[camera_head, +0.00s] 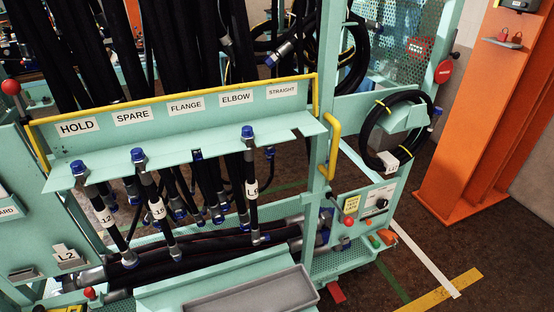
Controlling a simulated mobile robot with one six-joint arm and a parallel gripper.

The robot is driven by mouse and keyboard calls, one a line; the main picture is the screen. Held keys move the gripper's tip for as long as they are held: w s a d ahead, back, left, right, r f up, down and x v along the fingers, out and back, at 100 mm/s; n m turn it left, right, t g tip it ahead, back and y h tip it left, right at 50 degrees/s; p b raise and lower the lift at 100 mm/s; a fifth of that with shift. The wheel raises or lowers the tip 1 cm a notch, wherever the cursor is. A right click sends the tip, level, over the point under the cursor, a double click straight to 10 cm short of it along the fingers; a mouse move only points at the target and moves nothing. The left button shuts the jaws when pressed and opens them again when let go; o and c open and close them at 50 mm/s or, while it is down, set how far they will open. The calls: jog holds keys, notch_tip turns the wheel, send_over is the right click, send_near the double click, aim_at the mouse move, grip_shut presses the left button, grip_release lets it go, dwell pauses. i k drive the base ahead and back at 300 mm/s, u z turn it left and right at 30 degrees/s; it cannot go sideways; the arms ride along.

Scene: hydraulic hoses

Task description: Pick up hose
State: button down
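Several black hoses with blue end caps hang at a teal rack. A hose with a white tag reading like L2 (113,237) hangs front left, its blue cap at the rack shelf. A second tagged hose (148,188) hangs right of it, and a third tagged hose (250,205) hangs under the ELBOW and STRAIGHT labels. Shorter hoses (205,180) hang between them, partly hidden. A coiled black hose (367,135) with a white tag hangs on the rack's right side. My gripper is not in view.
The teal shelf (200,150) carries HOLD, SPARE, FLANGE, ELBOW and STRAIGHT labels under a yellow rail (180,97). Thick hoses (200,248) lie in the lower bay behind a grey tray (250,291). An orange column (480,120) stands right. Floor between is clear.

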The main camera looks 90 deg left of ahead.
aim_at(130, 259)
jog(key=u, duration=1.25)
jog(key=k, duration=0.1)
jog(key=u, duration=2.95)
jog(key=i, duration=1)
jog(key=u, duration=0.15)
jog(key=k, duration=0.9)
jog(key=z, duration=0.15)
jog(key=i, duration=0.55)
